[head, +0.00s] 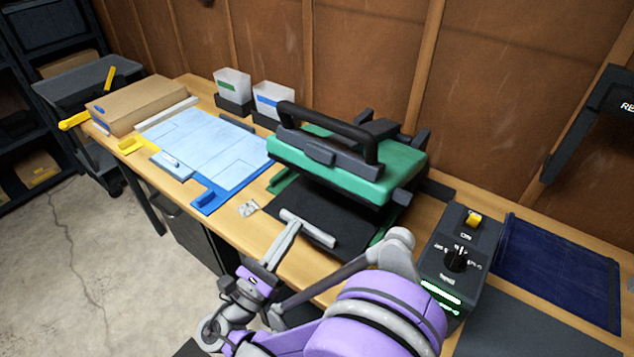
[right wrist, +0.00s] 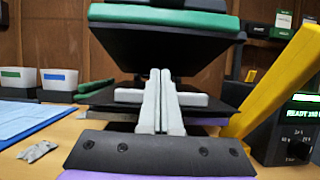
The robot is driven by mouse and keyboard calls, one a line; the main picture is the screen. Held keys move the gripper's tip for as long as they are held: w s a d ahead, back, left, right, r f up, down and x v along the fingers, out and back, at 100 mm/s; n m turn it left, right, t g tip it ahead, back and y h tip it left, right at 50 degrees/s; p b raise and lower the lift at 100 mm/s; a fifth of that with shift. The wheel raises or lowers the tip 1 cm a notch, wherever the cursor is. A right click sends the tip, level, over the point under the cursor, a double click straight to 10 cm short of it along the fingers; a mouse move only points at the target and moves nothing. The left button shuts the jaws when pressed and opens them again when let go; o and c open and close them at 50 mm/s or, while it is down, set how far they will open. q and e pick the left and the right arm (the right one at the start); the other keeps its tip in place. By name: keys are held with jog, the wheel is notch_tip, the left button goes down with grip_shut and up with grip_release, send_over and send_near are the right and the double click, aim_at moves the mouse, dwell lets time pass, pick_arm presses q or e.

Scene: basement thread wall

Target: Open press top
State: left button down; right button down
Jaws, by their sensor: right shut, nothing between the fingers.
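The heat press stands on the wooden bench, with a green top (head: 350,170) and a long black handle (head: 325,122) along its near left side. In the right wrist view its green top (right wrist: 165,18) and dark upper plate (right wrist: 165,50) sit above the lower plate, with a gap between. The black lower plate (head: 318,207) shows below the top in the head view. A light grey bar (head: 315,232) lies at the press's front edge. My right gripper (head: 294,224) is shut and empty, its fingers (right wrist: 160,95) at this bar; contact is unclear. My left gripper is out of view.
A control box (head: 462,250) with a yellow switch stands right of the press, beside a dark blue sheet (head: 560,265). On the left are a light blue mat (head: 205,155), white bins (head: 233,85) and a cardboard box (head: 145,103). A yellow piece (right wrist: 270,90) crosses the right wrist view.

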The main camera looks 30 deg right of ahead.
jog(key=x, duration=0.5)
jog(key=p+x, duration=0.1)
jog(key=x, duration=0.3)
jog(key=shift+w+d+r, duration=0.15)
jog(key=shift+d+r, duration=0.05)
jog(key=shift+r, duration=0.2)
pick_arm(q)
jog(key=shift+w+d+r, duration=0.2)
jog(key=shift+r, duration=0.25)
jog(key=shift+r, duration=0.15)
pick_arm(e)
jog(key=shift+r, duration=0.1)
